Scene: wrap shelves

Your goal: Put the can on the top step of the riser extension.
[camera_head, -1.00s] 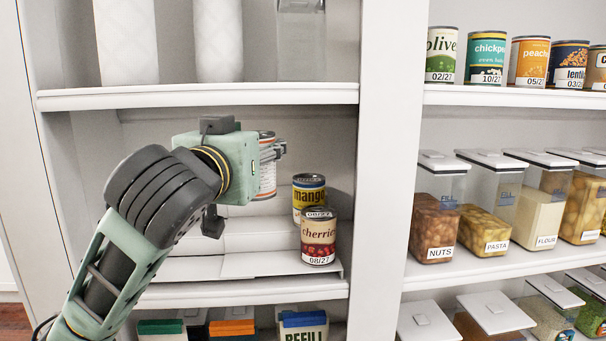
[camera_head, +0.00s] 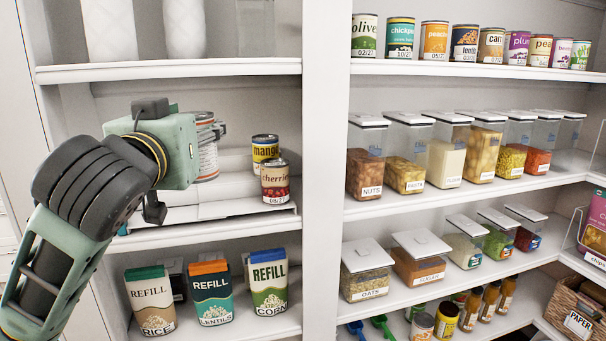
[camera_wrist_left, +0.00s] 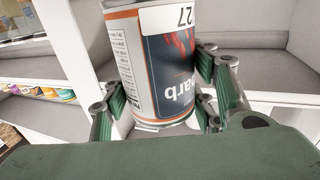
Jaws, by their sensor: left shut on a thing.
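My left gripper (camera_head: 213,131) is shut on a can (camera_head: 207,158) and holds it upright at the middle shelf on the left, above the white stepped riser. In the left wrist view the can (camera_wrist_left: 155,62) has a dark label ending in "arb" and sits between the green finger pads. The riser (camera_head: 178,197) stands on that shelf, partly hidden by my gripper. A mango can (camera_head: 265,152) stands on a higher step at its right, with a cherries can (camera_head: 275,184) on a lower step in front. My right gripper is not in view.
Rice (camera_head: 150,303), lentils (camera_head: 211,296) and corn (camera_head: 268,285) refill boxes stand on the shelf below. An upper shelf (camera_head: 180,69) lies above my gripper. A white upright (camera_head: 325,160) separates this bay from shelves of cans and clear containers.

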